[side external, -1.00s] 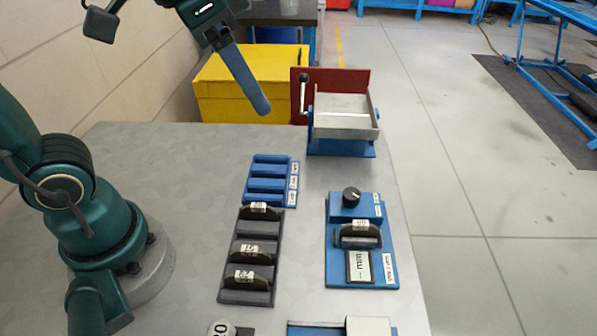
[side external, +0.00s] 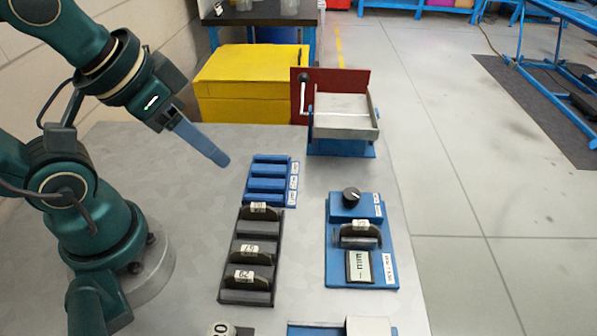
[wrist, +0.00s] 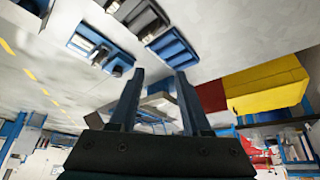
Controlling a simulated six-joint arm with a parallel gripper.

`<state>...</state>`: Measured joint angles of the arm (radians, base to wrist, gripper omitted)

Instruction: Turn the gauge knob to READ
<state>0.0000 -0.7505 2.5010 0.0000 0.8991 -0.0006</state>
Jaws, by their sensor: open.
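The gauge knob (side external: 351,196) is black and round with a white pointer mark. It sits on a raised blue block at the far end of the blue gauge base (side external: 386,273). Behind the small display (side external: 359,266) a dark curved piece with a white label (side external: 360,234) rests in a holder on that base. My gripper (side external: 222,160) is open and empty, up and to the left of the knob, clear of it. In the wrist view its two fingers (wrist: 160,76) are spread apart. The word READ cannot be made out.
A blue slotted rack (side external: 268,185) stands empty. A dark rack (side external: 229,296) holds several labelled curved pieces. A metal tray with a crank (side external: 345,108) stands at the table's back edge, a yellow box (side external: 250,85) beyond. The table between my base and the racks is clear.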

